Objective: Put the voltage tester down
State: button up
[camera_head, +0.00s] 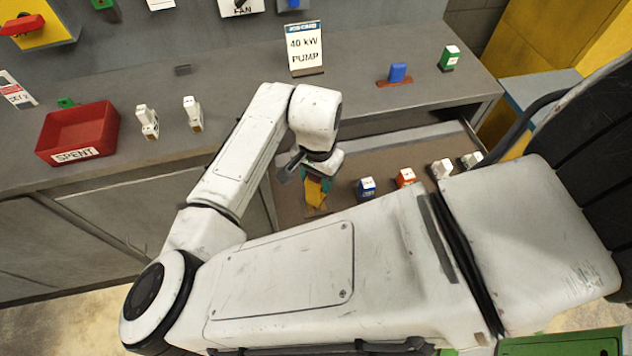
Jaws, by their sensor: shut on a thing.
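My gripper (311,173) reaches over the lower brown tray (292,203) in front of the grey bench. It is shut on a yellow and teal piece, the voltage tester (316,192), which hangs below the jaws. The arm and jaws hide its upper part. I cannot tell whether its lower end touches the tray.
On the grey bench (235,77) are a red SPENT bin (84,128), two white pieces (148,121) and a pump sign (304,46). The bench middle is clear.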

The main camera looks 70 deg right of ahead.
jog(key=shift+w+f, duration=0.1)
jog(key=shift+f, duration=1.6)
jog(key=shift+f, duration=0.1)
jog(key=o, duration=1.2)
notch_tip(320, 180, up, 12)
jog(key=shift+r, duration=0.15)
